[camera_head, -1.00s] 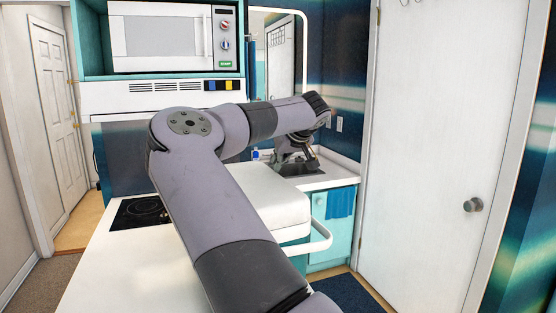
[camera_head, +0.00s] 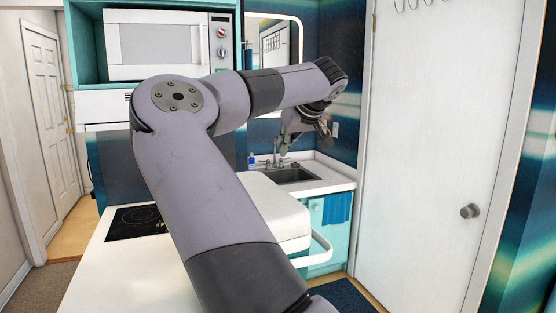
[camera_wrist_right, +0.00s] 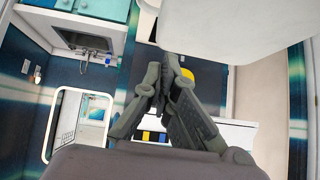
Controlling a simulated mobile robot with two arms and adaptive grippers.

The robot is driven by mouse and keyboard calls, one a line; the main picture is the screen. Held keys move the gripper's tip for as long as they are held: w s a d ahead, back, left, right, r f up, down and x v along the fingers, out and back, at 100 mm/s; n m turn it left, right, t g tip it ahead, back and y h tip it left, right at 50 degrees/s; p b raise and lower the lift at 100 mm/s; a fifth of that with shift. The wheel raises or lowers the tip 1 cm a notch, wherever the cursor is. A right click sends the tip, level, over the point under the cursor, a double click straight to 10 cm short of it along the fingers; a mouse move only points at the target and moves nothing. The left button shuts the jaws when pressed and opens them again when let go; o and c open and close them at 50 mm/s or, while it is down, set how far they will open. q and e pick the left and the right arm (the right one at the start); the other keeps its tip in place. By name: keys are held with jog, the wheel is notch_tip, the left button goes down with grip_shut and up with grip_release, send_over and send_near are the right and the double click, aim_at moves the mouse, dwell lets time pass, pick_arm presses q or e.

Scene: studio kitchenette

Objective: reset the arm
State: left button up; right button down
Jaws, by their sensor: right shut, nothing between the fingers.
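My right arm (camera_head: 205,190) reaches forward over the white counter and bends to the right at its elbow. My right gripper (camera_head: 285,148) hangs from the end of that arm, above and in front of the sink (camera_head: 290,175), apart from it. In the right wrist view the dark fingers of the right gripper (camera_wrist_right: 166,66) come together at their tips. Nothing is held between them. My left gripper shows in neither view.
A white rounded block (camera_head: 280,210) with a rail lies under the arm. A dark cooktop (camera_head: 138,221) is to the left, a microwave (camera_head: 165,45) behind. A white door (camera_head: 445,150) stands at right. The air around the gripper looks clear.

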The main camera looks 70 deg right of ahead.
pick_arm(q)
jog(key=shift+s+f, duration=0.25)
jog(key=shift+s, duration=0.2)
pick_arm(e)
jog(key=v, duration=0.3)
